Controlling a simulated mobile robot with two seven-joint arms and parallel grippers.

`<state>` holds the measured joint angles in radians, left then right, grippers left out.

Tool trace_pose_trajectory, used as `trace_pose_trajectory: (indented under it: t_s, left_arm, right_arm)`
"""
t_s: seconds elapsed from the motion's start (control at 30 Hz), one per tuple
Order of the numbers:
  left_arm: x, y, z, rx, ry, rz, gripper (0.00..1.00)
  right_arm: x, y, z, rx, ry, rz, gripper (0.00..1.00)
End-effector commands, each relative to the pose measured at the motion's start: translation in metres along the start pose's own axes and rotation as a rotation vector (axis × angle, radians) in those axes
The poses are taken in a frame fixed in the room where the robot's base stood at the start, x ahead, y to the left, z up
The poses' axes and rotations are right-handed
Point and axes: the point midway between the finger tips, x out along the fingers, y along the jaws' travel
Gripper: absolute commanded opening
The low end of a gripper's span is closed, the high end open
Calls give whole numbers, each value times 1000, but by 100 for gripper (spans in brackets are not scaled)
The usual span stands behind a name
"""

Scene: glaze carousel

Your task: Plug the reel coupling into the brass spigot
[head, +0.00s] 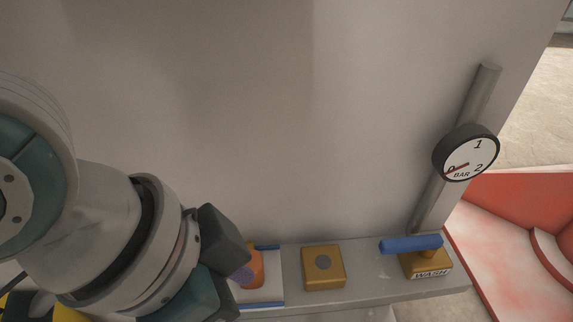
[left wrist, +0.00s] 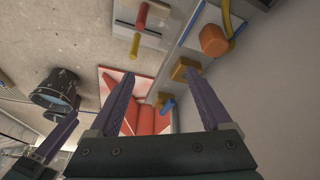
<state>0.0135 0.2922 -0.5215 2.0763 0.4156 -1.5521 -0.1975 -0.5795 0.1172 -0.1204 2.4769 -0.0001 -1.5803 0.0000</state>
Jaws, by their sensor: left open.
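The orange reel coupling (head: 256,267) sits on a white plate with blue edges, partly hidden behind my left gripper in the head view. In the left wrist view the coupling (left wrist: 213,40), with a yellow hose beside it, lies beyond and right of the fingers, not between them. A brass block with a grey round face (head: 323,268), seemingly the spigot, stands to its right; it also shows in the left wrist view (left wrist: 184,70). My left gripper (left wrist: 162,76) is open, with nothing between its purple fingers. Another purple finger (left wrist: 55,138) at lower left looks like my right gripper's.
A brass valve (head: 427,264) with a blue lever (head: 411,244) stands at the ledge's right end. A gauge (head: 466,157) on a pipe reads about 0. A plain wall rises behind. A red bin (head: 515,240) and a dark bucket (left wrist: 57,90) are further off.

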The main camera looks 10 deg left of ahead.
Motion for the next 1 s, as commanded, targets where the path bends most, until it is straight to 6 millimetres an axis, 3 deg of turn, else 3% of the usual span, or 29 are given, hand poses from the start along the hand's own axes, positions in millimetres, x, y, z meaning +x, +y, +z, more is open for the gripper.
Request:
trace_pose_trajectory:
  t_s: [0.03, 0.17, 0.5, 0.7, 1.0]
  left_arm:
    - [11, -7, -6, 79, -18, 10, 82]
    - [18, -23, -15, 248, -88, 46, 82]
    - [4, -88, -14, 416, -259, 56, 82]
    - [-1, -100, -13, 425, -283, 55, 82]
    - [-1, -100, -13, 424, -282, 56, 82]
  right_arm:
    - [8, 0, 2, 0, 1, 0, 50]
    - [10, 0, 3, -2, 3, 2, 50]
    - [9, 1, 2, -5, 4, 4, 50]
    - [9, 1, 2, -5, 4, 4, 50]
    - [9, 1, 2, -4, 4, 4, 50]
